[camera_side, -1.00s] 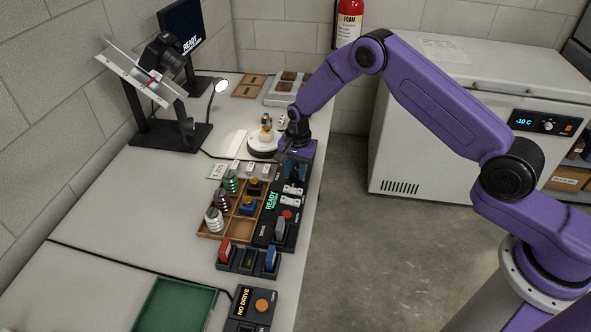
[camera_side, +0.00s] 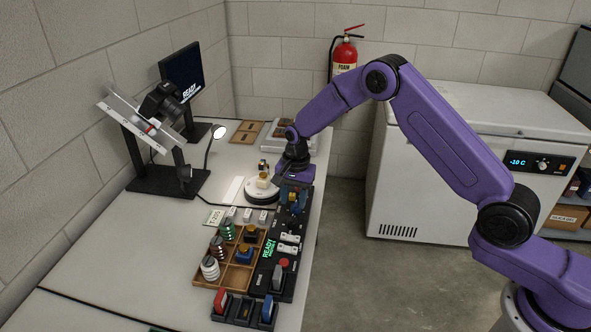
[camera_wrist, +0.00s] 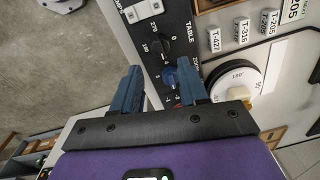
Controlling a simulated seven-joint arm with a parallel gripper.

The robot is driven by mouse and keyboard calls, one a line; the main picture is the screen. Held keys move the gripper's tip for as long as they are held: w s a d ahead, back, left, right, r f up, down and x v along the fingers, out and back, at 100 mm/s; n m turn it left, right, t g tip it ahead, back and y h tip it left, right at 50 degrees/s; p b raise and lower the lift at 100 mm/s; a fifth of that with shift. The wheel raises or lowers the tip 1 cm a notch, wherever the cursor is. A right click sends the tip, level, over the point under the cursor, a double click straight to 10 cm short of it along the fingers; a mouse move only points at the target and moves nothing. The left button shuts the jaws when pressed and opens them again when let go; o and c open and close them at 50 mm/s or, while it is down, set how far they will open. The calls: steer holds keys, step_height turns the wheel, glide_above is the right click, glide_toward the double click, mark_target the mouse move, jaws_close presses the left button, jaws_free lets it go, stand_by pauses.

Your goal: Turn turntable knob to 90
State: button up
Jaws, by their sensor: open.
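The black turntable knob (camera_wrist: 158,44) is in the wrist view, on the dark control panel among the marks 0, 180 and 270. Its pointer setting is too small to read. My gripper (camera_wrist: 160,69) is open, its two blue-grey fingers apart below that knob in the picture. A blue knob (camera_wrist: 169,77) with a small number scale shows between the fingers; I cannot tell whether they touch it. In the side view my gripper (camera_side: 294,178) is low over the far end of the control panel (camera_side: 268,278). The white round turntable (camera_side: 262,191) stands left of it, with a small object on it.
A wooden compartment tray (camera_side: 208,276) with several spools lies beside the panel. Small white label tags (camera_side: 247,215) stand behind it. A camera stand (camera_side: 165,180) and a monitor (camera_side: 182,75) are at the left. A chest freezer (camera_side: 430,195) stands right of the table.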

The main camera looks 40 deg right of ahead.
step_height(320, 180, up, 10)
steer(key=shift+s+d, duration=0.15)
steer(key=shift+s, duration=0.1)
stand_by(0.4)
steer(key=s+a+r+n, duration=0.2)
steer(key=s+r+n, duration=0.25)
steer(key=s, duration=0.35)
steer(key=s+a+r+n, duration=0.25)
steer(key=s+n, duration=0.35)
steer(key=s, duration=0.3)
steer(key=s+d+n, duration=0.5)
steer(key=s+n, duration=0.1)
steer(key=s, duration=0.6)
steer(key=s+d+n, duration=0.6)
steer(key=s, duration=0.6)
steer(key=shift+s+r+n, duration=0.2)
steer(key=shift+r+n, duration=0.15)
steer(key=shift+r, duration=0.1)
